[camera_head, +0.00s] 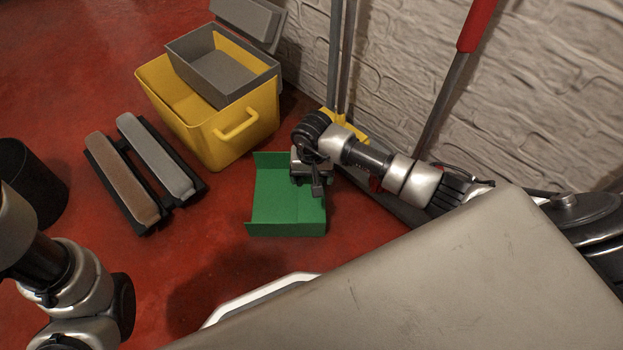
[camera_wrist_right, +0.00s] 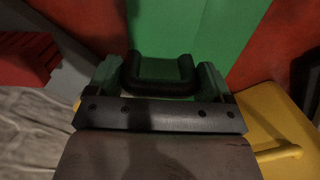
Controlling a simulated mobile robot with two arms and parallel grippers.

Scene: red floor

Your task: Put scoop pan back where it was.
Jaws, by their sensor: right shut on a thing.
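The green scoop pan (camera_head: 277,207) is at or just above the red floor in the head view, its open tray facing up; I cannot tell whether it touches the floor. My right gripper (camera_head: 312,180) is at the pan's right side, shut on it. In the right wrist view the green pan (camera_wrist_right: 190,30) fills the top middle, and its black handle (camera_wrist_right: 160,85) sits between the two fingers of my right gripper (camera_wrist_right: 160,78). My left arm shows at the lower left of the head view, but its gripper is not visible.
A yellow bucket (camera_head: 235,145) with a grey tray (camera_head: 245,85) stands behind the pan. Two brush heads, brown (camera_head: 120,180) and grey (camera_head: 155,155), lie left. A red-handled pole (camera_head: 478,25) and grey poles lean at the brick wall (camera_head: 540,90).

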